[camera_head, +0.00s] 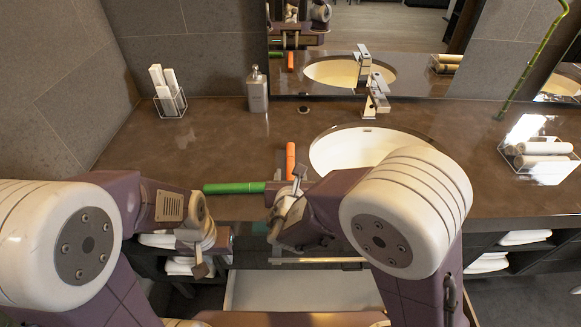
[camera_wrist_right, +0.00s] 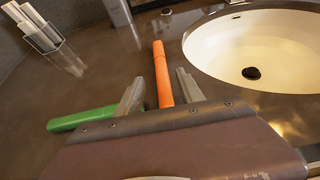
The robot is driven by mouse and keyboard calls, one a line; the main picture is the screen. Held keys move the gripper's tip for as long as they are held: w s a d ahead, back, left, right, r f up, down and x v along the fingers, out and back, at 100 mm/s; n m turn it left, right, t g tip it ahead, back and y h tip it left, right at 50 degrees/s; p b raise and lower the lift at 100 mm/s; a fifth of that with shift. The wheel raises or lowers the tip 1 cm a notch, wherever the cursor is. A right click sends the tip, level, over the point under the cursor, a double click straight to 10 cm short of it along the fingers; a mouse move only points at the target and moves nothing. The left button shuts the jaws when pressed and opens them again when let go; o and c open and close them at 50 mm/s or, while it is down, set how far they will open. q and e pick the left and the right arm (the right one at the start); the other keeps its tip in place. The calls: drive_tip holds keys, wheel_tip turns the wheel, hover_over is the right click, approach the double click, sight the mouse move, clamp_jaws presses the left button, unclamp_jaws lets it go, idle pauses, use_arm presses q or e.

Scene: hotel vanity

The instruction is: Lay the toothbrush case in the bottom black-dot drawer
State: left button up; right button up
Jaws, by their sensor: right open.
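A long green case (camera_head: 234,188) and a shorter-looking orange case (camera_head: 290,160) lie on the brown counter near its front edge; I cannot tell which is the toothbrush case. They also show in the right wrist view, green (camera_wrist_right: 82,118) at left and orange (camera_wrist_right: 162,72) upright in the picture. My right gripper (camera_head: 284,186) is open, its fingers either side of the orange case's near end in the wrist view (camera_wrist_right: 158,84); contact is unclear. My left gripper (camera_head: 212,256) hangs at the counter's front edge, fingers partly hidden. A pulled-out drawer (camera_head: 300,290) is below; no black dot shows.
A sink (camera_head: 340,152) with a faucet (camera_head: 374,98) lies right of the orange case. Open shelves with towels (camera_head: 525,237) are under the counter.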

drive_tip(key=v, duration=0.4)
drive_tip(key=shift+s, duration=0.1)
